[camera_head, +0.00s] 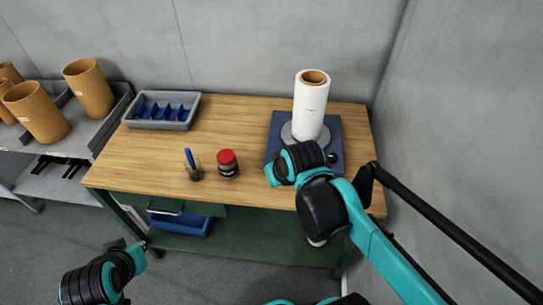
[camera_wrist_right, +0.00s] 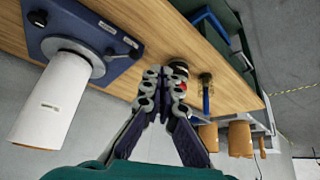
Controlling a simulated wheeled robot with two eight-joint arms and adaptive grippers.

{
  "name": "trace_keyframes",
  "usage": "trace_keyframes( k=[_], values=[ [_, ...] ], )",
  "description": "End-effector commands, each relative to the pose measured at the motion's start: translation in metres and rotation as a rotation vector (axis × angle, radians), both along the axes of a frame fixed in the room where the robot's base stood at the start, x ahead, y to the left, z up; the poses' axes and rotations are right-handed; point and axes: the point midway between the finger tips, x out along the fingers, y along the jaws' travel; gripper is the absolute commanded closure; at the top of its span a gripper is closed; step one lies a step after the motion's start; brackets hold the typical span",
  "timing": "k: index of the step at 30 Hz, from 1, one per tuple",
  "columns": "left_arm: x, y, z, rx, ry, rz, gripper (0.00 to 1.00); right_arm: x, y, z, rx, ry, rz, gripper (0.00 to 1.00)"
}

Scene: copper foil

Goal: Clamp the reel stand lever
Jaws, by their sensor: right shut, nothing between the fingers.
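The reel stand has a dark blue base (camera_head: 335,128) at the right end of the bench, with a white roll (camera_head: 311,105) upright on a grey disc. A black knob (camera_head: 333,157) sits at its front right. In the right wrist view the base (camera_wrist_right: 75,22) shows this knob (camera_wrist_right: 38,18) and a small dark lever-like part (camera_wrist_right: 112,50). My right gripper (camera_wrist_right: 163,75) is shut and empty, its tips apart from that part in the picture. In the head view my right wrist hides the base's front left. My left gripper (camera_head: 128,249) is low at the lower left; its fingers are unclear.
A red-lidded jar (camera_head: 228,163) and a cup holding a blue-handled tool (camera_head: 194,170) stand left of the stand. A grey tray (camera_head: 162,110) with blue dividers is at the back left. A wall stands close on the right. The bench's front left is clear.

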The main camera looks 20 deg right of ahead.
Motion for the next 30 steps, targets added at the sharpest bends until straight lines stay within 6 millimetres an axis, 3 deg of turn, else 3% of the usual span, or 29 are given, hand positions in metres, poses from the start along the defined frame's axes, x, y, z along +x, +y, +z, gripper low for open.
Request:
trace_keyframes(
  k=[6, 15, 21, 30],
  values=[
    [0.0, 0.0, 0.017, 0.0, 0.0, 0.0, 1.0, 0.062, -0.016, 0.015, -0.004, 0.07, 0.019, 1.0],
    [0.0, 0.0, 0.032, 0.0, 0.0, 0.0, 1.0, 0.135, -0.041, 0.001, -0.001, 0.154, 0.048, 1.0],
    [0.0, 0.0, 0.036, 0.0, 0.0, 0.0, 1.0, 0.159, -0.051, -0.012, 0.002, 0.182, 0.062, 1.0],
    [0.0, 0.0, 0.036, 0.0, 0.0, 0.0, 1.0, 0.163, -0.053, -0.016, 0.003, 0.189, 0.066, 1.0]
  ],
)
